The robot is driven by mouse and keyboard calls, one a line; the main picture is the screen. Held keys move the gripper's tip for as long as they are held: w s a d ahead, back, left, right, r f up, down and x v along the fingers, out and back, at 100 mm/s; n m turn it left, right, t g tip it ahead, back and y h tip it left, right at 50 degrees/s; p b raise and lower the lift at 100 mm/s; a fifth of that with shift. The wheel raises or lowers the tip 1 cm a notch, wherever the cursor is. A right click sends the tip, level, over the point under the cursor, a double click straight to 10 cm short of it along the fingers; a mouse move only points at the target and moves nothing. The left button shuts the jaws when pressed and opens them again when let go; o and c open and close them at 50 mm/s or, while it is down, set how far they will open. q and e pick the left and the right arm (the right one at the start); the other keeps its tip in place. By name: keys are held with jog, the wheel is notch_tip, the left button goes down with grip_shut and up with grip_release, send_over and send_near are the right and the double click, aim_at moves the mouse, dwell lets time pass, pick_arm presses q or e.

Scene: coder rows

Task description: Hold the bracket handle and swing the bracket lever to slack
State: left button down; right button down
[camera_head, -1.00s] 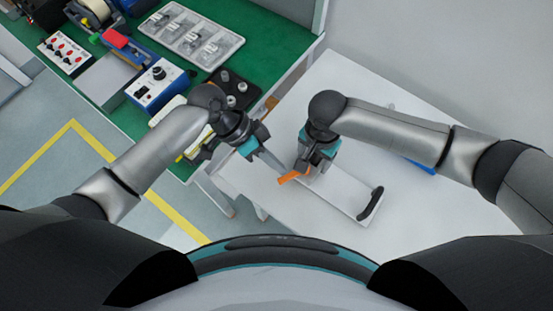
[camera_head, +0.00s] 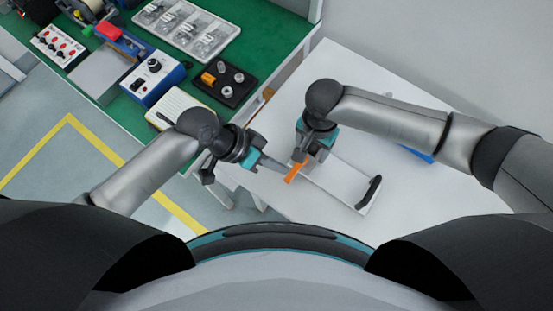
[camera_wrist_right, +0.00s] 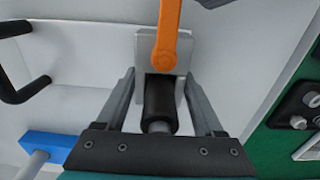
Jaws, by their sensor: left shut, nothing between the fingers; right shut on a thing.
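The orange bracket lever (camera_head: 295,173) slants near the left end of a long white panel; in the right wrist view it (camera_wrist_right: 167,45) stands above a grey bracket block (camera_wrist_right: 140,62). My right gripper (camera_head: 305,157) is shut at the bracket, with its fingers on either side of the black cylindrical bracket handle (camera_wrist_right: 159,98). The exact contact is hard to see. My left gripper (camera_head: 286,169) is shut and empty, its tip close beside the lever's left side. I cannot tell whether they touch.
The white panel (camera_head: 335,183) has a black bar handle (camera_head: 370,192) at its right end, on a white table (camera_head: 440,205). A blue item (camera_head: 417,154) lies behind my right forearm. At left, a green bench holds a blue box (camera_head: 153,82) and a black tray (camera_head: 238,92).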

pick_arm(q)
jog(key=shift+s, duration=0.1)
dwell(0.3)
jog(key=w+a, duration=0.1)
jog(key=a, duration=0.1)
jog(key=w+a, duration=0.1)
jog(key=a, duration=0.1)
jog(key=shift+w+r, duration=0.15)
jog(key=shift+w, duration=0.15)
jog(key=v, duration=0.9)
jog(key=shift+s+r, duration=0.25)
jog(key=shift+s, duration=0.15)
pick_arm(e)
grip_release()
notch_tip(320, 180, up, 14)
jog(key=p, duration=0.4)
jog(key=shift+a+r, duration=0.1)
jog(key=shift+r, duration=0.15)
pick_arm(q)
notch_tip(320, 180, up, 4)
jog(key=shift+r, duration=0.1)
pick_arm(e)
jog(key=shift+r, duration=0.4)
